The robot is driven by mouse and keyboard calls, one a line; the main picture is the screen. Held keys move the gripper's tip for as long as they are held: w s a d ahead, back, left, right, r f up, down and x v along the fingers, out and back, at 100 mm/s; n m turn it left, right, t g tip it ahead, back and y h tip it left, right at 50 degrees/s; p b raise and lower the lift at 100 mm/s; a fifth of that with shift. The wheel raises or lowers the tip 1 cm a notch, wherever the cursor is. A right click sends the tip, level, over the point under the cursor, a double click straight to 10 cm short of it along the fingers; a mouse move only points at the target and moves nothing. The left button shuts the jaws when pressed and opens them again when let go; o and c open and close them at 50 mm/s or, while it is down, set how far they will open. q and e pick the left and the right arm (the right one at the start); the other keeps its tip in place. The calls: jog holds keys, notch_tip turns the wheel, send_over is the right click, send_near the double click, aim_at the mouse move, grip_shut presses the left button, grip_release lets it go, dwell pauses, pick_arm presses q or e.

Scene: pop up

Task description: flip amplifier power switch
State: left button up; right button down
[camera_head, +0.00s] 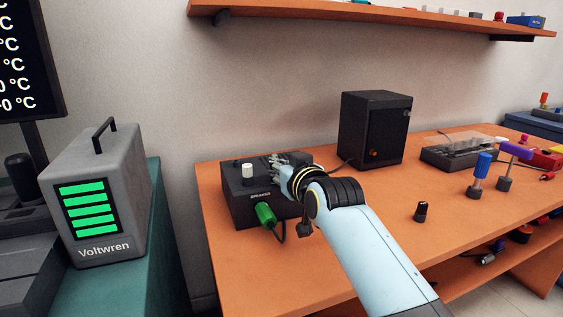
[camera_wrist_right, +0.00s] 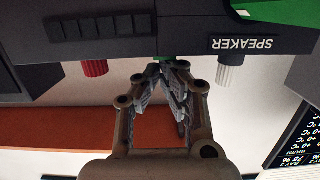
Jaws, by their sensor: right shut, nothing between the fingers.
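The amplifier (camera_head: 236,190) is a dark box at the front left of the orange workbench. A white knob (camera_head: 247,170) stands on its top and a green plug (camera_head: 265,215) sits in its front. My right gripper (camera_head: 278,161) is shut and empty, over the amplifier's top, right of the white knob. In the upside-down right wrist view the shut fingertips (camera_wrist_right: 172,72) are by the amplifier's edge, between the white knob (camera_wrist_right: 231,70) and a red knob-like part (camera_wrist_right: 95,68). I cannot tell which part is the power switch. My left gripper is out of view.
A black speaker (camera_head: 372,130) stands behind on the workbench (camera_head: 340,265). A black knob-like piece (camera_head: 422,211), a blue-handled tool (camera_head: 481,172) and a dark flat device (camera_head: 457,153) lie to the right. A grey Voltwren box (camera_head: 100,195) stands left. A shelf (camera_head: 370,20) runs above.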

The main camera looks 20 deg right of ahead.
notch_tip(320, 180, up, 5)
jog(key=p, duration=0.4)
jog(key=shift+r, duration=0.1)
jog(key=s+r+p, duration=0.1)
jog(key=s+r, duration=0.1)
jog(key=s, duration=0.6)
jog(key=shift+s+d+r, duration=0.15)
jog(key=shift+s+r, duration=0.2)
jog(key=shift+r, duration=0.05)
